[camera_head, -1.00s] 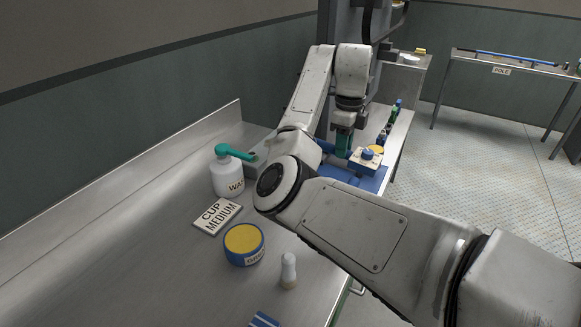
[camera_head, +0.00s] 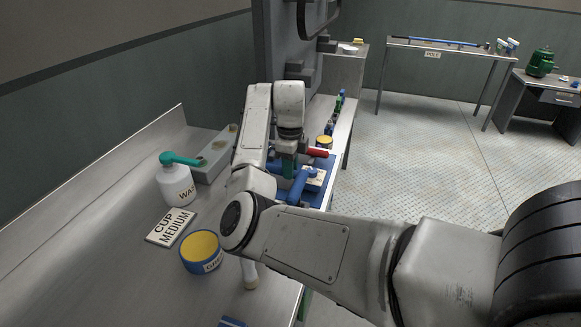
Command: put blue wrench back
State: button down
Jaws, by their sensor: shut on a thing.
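My gripper (camera_head: 289,169) points down over the blue mat (camera_head: 326,190) at the far end of the near bench, partly hidden behind my arm. It is shut on a blue tool, which I take to be the blue wrench (camera_head: 299,187). One blue end shows to the right of and below the fingers. Its other end is partly hidden by my arm, and I cannot tell whether it touches the mat. A small pale block (camera_head: 315,180) sits on the mat just right of the wrench.
A red-handled item (camera_head: 318,152) and a yellow-topped tin (camera_head: 324,141) lie beyond the mat. Open floor (camera_head: 410,150) lies to the right.

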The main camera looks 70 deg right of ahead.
jog(key=c, duration=1.2)
grip_release()
jog(key=shift+f, duration=0.5)
jog(key=shift+c, duration=0.2)
jog(key=o, duration=0.3)
jog(key=shift+r, duration=0.15)
jog(key=shift+f+b, duration=0.25)
jog(key=shift+b, duration=0.25)
notch_tip(320, 180, up, 11)
jog(key=shift+r+p, duration=0.1)
jog(key=shift+p, duration=0.35)
